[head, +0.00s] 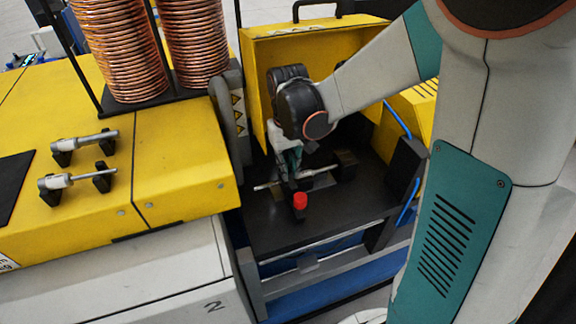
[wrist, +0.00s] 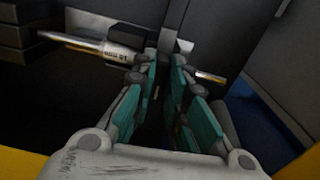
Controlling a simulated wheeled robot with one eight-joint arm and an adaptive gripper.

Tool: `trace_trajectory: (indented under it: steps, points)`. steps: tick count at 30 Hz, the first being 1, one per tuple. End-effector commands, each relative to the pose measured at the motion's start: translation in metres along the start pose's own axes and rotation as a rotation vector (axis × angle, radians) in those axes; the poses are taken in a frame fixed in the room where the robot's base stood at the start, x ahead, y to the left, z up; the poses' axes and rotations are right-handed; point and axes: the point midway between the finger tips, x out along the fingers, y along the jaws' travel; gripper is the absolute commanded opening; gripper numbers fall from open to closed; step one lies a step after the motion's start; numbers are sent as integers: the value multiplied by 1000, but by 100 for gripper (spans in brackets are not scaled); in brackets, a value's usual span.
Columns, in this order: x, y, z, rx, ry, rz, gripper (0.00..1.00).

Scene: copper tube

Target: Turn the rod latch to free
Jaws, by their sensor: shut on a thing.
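The rod latch (head: 318,172) is a thin silver rod lying across the dark bed inside the yellow housing in the head view. In the wrist view its thick marked silver end (wrist: 117,53) shows left of the fingers, and a thin piece (wrist: 210,77) shows to their right. My gripper (head: 290,170) reaches down onto the rod in the head view. In the wrist view my gripper (wrist: 165,60) has its teal fingers close together, shut on the rod latch. The fingers hide the gripped part, and its turn angle cannot be told.
A red knob (head: 300,200) stands at the bed's front. The open yellow housing (head: 254,80) surrounds my arm. Two silver rods on black holders (head: 85,140) (head: 75,180) lie on the yellow machine at left. Copper coils (head: 118,45) stand behind; blue hoses (head: 408,200) run at right.

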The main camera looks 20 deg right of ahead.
Motion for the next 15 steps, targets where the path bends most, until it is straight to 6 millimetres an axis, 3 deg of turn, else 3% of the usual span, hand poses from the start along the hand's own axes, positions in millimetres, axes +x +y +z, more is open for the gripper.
trace_trajectory:
  steps: [15]
  points:
    - [0,0,0,72,0,0,0]
